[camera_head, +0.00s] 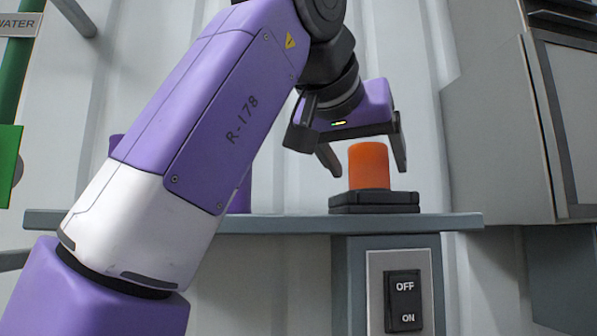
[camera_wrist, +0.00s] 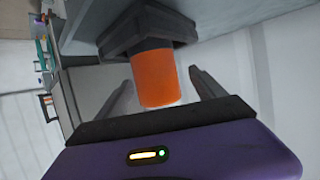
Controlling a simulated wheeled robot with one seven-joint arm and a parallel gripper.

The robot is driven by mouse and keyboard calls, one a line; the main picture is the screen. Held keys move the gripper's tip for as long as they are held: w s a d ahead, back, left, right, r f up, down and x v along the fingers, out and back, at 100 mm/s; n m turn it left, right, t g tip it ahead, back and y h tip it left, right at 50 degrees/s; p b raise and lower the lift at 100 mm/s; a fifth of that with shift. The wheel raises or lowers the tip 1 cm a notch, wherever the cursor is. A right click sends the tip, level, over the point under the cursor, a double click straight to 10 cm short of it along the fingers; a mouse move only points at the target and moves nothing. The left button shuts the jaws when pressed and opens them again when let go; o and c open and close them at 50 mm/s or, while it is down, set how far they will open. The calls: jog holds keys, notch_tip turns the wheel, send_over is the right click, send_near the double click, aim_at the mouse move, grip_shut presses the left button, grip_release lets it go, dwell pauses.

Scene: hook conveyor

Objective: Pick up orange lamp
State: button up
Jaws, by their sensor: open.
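The orange lamp (camera_head: 368,166) stands upright on a dark stacked base (camera_head: 374,202) on the grey shelf. My gripper (camera_head: 364,165) is open just above it, with one finger on each side of the lamp's top in the head view. In the wrist view the lamp (camera_wrist: 157,78) shows between the two open fingers (camera_wrist: 163,90), with gaps on both sides. The fingers do not appear to touch it. The lamp's far side is hidden.
The grey shelf (camera_head: 280,223) runs along the wall. An OFF/ON switch (camera_head: 403,301) is below the lamp. A grey cabinet (camera_head: 500,140) stands at right. A green panel (camera_head: 8,165) and green pipe are at far left. A purple object behind my arm is mostly hidden.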

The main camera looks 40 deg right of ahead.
aim_at(373, 171)
jog(key=shift+p+x, duration=0.45)
jog(key=shift+x, duration=1.3)
jog(key=shift+s, duration=0.15)
jog(key=c, duration=1.5)
jog(key=shift+r, duration=0.1)
jog(key=shift+c, duration=0.2)
